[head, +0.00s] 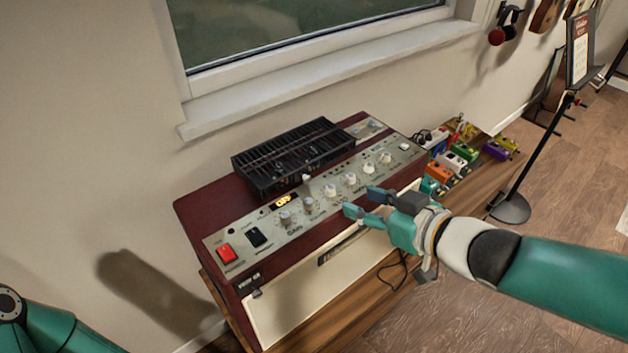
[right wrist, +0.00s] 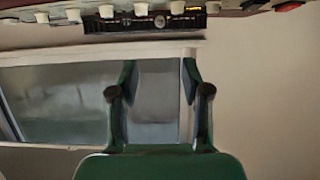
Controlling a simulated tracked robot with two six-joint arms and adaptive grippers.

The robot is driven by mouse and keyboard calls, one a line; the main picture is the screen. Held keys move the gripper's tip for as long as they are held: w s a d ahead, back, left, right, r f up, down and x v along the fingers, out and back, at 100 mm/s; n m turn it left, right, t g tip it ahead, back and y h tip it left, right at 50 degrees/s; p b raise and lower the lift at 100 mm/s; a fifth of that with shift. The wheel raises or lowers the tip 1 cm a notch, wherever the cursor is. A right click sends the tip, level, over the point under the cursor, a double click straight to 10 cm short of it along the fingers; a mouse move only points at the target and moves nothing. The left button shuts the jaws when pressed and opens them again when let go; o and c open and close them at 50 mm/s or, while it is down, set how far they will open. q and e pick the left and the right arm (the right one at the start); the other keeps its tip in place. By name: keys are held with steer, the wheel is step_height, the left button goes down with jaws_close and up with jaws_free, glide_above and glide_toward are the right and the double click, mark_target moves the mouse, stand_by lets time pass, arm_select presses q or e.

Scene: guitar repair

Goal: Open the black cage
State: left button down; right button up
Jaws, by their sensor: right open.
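The black cage (head: 292,157) is a low slatted box on top of the dark red amplifier (head: 200,200), behind its knob panel. It looks closed, and its inside cannot be made out. In the right wrist view the black cage (right wrist: 145,22) shows near the top edge, upside down. My right gripper (head: 357,202) is open and empty in front of the amplifier's control panel, apart from the cage. Its two fingers also show in the right wrist view (right wrist: 160,85), with nothing between them. Part of my left arm shows at the lower left, but its gripper does not.
The silver panel (head: 318,200) carries several white knobs, a red switch (head: 227,254) and a black switch (head: 257,237). A window sill (head: 330,75) runs behind the amplifier. Several coloured pedals (head: 452,160) lie to the right. A black stand (head: 510,207) stands farther right.

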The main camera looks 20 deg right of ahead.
steer(key=b, duration=0.3)
glide_toward(309, 179)
steer(key=x, duration=0.7)
steer(key=shift+a, duration=0.1)
steer(key=shift+p+x, duration=0.3)
steer(key=shift+x, duration=0.5)
jaws_close()
steer(key=shift+r, duration=0.1)
